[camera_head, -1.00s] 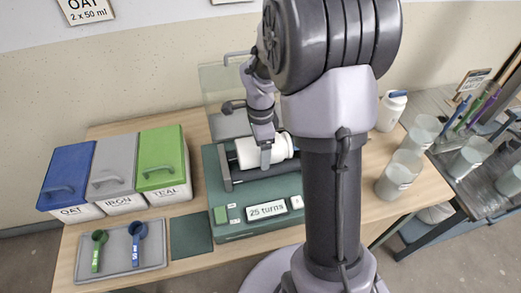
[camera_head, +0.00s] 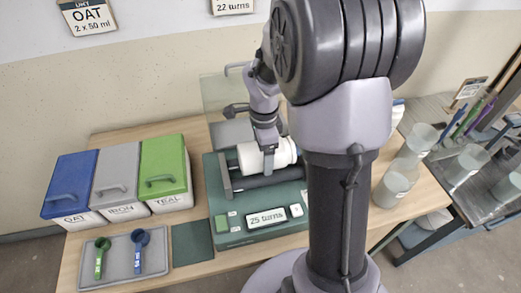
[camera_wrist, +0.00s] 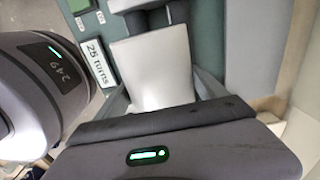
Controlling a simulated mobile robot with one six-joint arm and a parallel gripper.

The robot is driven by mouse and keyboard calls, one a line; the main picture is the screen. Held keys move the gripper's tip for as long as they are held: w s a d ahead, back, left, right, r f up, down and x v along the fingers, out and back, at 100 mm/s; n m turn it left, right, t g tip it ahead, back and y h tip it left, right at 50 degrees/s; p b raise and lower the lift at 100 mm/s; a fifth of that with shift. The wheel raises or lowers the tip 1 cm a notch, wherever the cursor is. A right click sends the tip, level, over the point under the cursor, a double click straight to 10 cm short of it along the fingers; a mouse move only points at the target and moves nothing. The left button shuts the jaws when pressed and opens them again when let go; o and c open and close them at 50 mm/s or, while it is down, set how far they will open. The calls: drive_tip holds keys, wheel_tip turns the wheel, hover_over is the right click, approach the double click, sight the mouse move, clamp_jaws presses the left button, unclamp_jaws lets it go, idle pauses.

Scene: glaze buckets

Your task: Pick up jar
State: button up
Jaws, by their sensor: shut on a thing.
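The white jar (camera_head: 252,158) lies on its side on the dark rollers of the green machine (camera_head: 240,236) in the head view. My gripper (camera_head: 268,160) reaches down from above, and its jaws are shut on the jar. One finger shows across the jar's front side. In the wrist view the jar (camera_wrist: 155,70) fills the middle between my fingers, with the dark rollers just beyond it. I cannot see a clear gap between the jar and the rollers. The jar's right end is partly hidden behind my arm in the head view.
Lidded blue (camera_head: 68,180), grey (camera_head: 115,178) and green (camera_head: 163,165) bins stand left of the machine. A grey tray (camera_head: 125,277) with two scoops lies in front of them. A clear guard (camera_head: 222,95) stands behind the jar. Translucent cups (camera_head: 390,188) stand at right.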

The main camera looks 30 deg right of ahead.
drive_tip(key=s+r+p, duration=0.2)
drive_tip(key=s, duration=1.2)
wheel_tip(320, 180, up, 8)
drive_tip(key=p, duration=0.7)
drive_tip(key=shift+s+a+r, duration=0.2)
